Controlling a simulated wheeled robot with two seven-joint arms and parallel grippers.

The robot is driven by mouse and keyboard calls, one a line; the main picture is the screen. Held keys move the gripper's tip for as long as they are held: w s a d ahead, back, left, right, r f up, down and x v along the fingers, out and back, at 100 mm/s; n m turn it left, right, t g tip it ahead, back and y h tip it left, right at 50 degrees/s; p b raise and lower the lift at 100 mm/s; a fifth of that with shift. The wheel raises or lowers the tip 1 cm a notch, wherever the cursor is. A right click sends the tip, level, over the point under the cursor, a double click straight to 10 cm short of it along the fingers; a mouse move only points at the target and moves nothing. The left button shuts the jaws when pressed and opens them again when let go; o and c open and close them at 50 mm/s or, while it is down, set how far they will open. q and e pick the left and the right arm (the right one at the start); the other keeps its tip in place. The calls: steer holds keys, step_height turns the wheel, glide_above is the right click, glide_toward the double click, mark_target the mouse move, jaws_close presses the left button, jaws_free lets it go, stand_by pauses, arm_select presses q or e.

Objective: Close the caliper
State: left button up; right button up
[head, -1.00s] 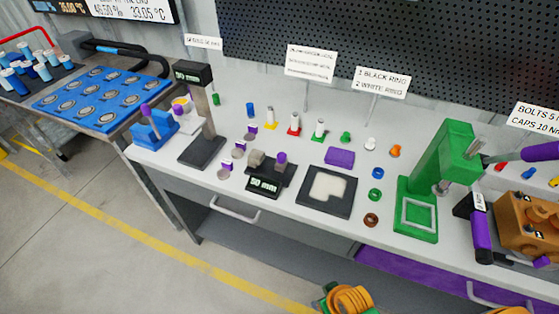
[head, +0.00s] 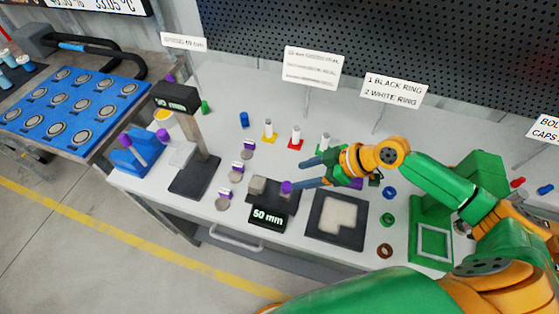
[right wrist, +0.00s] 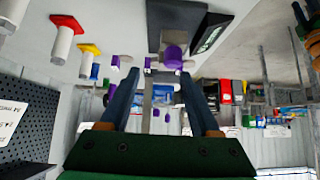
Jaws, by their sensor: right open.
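The caliper (head: 290,205) is a dark block on the bench with a black "50 mm" display (head: 268,217), a grey block and a purple knob (head: 287,187). A gap shows between the grey block and the knob. My right gripper (head: 301,172) is open and empty, its blue fingers reaching from the right to the knob. In the right wrist view the purple knob (right wrist: 172,56) shows just beyond the tips of the open gripper (right wrist: 159,76), nearer the right finger. Whether a finger touches the knob I cannot tell. My left gripper is out of view.
A dark tray (head: 313,233) lies right of the caliper. Small coin-like pieces with purple tabs (head: 237,172) stand to its left, beside a tall gauge stand (head: 195,182). White pins on coloured bases (head: 296,138) stand behind. A green press (head: 431,243) stands at the right.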

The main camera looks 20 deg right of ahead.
mark_target(288, 185)
steer(key=a+f+b, duration=0.3)
steer(key=a+b, duration=0.1)
steer(key=shift+s+f, duration=0.3)
steer(key=shift+f, duration=0.05)
steer(key=shift+w+a+f, duration=0.1)
steer(key=shift+w+f, duration=0.1)
steer(key=shift+w, duration=0.1)
steer(key=shift+w+f, duration=0.1)
steer(key=shift+w, duration=0.35)
steer(key=shift+s, duration=0.25)
steer(key=c, duration=0.8)
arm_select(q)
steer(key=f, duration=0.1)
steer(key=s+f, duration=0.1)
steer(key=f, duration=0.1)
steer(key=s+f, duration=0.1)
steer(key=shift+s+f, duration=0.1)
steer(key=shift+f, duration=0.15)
arm_select(e)
jaws_close()
